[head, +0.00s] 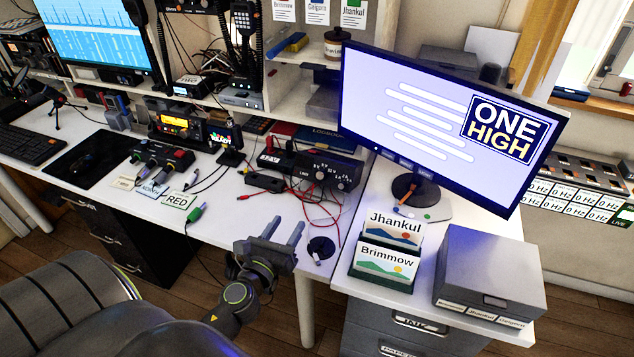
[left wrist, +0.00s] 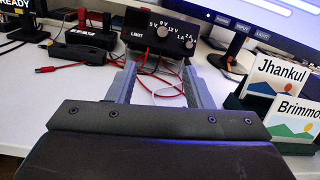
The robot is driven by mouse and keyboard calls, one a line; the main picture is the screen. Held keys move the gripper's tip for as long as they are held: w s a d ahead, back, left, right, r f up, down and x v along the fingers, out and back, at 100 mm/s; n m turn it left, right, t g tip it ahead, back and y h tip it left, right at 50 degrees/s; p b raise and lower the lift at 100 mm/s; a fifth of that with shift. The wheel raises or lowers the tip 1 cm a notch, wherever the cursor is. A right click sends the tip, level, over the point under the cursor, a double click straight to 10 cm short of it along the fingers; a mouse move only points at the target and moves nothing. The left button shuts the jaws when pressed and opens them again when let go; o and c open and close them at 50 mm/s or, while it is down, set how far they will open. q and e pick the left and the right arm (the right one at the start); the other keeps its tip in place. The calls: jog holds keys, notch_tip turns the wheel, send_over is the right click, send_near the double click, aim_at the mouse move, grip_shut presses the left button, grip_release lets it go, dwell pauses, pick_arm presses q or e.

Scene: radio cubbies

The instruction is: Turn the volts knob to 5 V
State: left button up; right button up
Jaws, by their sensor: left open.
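The black power supply box (head: 328,168) stands on the white desk near its right part. The right knob (left wrist: 190,43) has amp marks. My left gripper (head: 284,229) is open and empty, in front of the box and apart from it, fingers pointing toward it. The box appears between and beyond its fingertips (left wrist: 159,72). My right gripper is not in view.
Red cables (head: 313,200) trail from the box over the desk. Radio gear (head: 185,125) and a black unit with plugs (head: 163,155) lie left.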

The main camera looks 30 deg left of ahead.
aim_at(320, 176)
pick_arm(q)
jog(key=shift+m, duration=0.3)
jog(key=w+a, duration=0.1)
jog(key=w, duration=0.9)
jog(key=w+a, duration=0.1)
jog(key=w, duration=0.4)
jog(key=shift+w+a+p, duration=0.35)
jog(key=shift+p, duration=0.05)
jog(key=shift+w+a, duration=0.1)
jog(key=shift+w, duration=0.7)
jog(key=c, duration=1)
